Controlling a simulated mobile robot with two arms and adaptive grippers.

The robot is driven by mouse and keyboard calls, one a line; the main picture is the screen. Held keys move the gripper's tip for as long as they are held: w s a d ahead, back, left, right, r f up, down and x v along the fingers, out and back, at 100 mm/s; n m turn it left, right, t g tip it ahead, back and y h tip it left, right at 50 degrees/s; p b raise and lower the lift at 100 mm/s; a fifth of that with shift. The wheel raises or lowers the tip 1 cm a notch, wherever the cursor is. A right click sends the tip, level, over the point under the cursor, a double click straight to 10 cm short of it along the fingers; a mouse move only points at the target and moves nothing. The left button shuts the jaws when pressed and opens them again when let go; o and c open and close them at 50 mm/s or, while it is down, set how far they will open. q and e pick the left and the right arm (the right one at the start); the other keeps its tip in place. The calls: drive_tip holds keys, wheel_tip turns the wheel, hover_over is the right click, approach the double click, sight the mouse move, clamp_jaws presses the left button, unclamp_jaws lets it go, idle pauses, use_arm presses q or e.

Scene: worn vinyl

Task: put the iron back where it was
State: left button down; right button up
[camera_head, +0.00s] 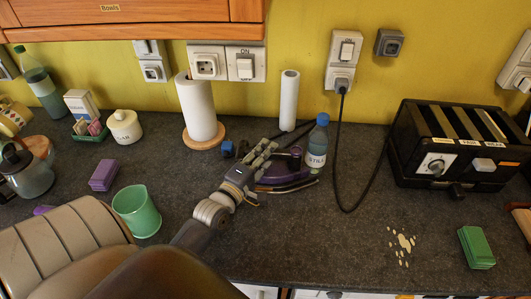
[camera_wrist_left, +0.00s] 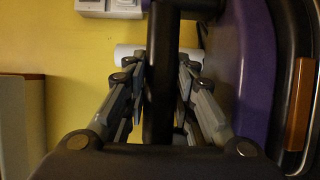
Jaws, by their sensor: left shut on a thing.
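The iron (camera_head: 283,180) is purple and dark, on the worktop at the back middle, left of the water bottle. My left gripper (camera_head: 262,155) reaches it from the front left and is shut on it. In the left wrist view the gripper (camera_wrist_left: 160,100) has its fingers on both sides of a dark bar, seemingly the handle, with the iron's purple body (camera_wrist_left: 244,80) to the right. The arm and gripper hide part of the iron in the head view. I cannot tell whether its base touches the worktop. My right gripper is not in view.
A labelled bottle (camera_head: 317,146) stands close right of the iron. A paper towel roll (camera_head: 197,108) and a white roll (camera_head: 289,98) stand behind. A green cup (camera_head: 137,211) is at front left. A black toaster (camera_head: 455,145), spilled cream patches (camera_head: 402,242) and a green sponge (camera_head: 476,247) are right.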

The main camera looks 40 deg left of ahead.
use_arm(q)
drive_tip(key=shift+r, duration=0.25)
drive_tip(key=c, duration=1.7)
unclamp_jaws()
drive_tip(key=shift+f, duration=0.35)
drive_tip(key=o, duration=0.4)
drive_tip(key=shift+c, duration=0.2)
drive_tip(key=shift+s, duration=0.1)
drive_tip(key=shift+r, duration=0.15)
drive_tip(key=shift+s, duration=0.15)
drive_tip(key=s+d+b, duration=0.1)
drive_tip(key=s+b, duration=0.2)
drive_tip(key=s, duration=0.8)
drive_tip(key=shift+s, duration=0.3)
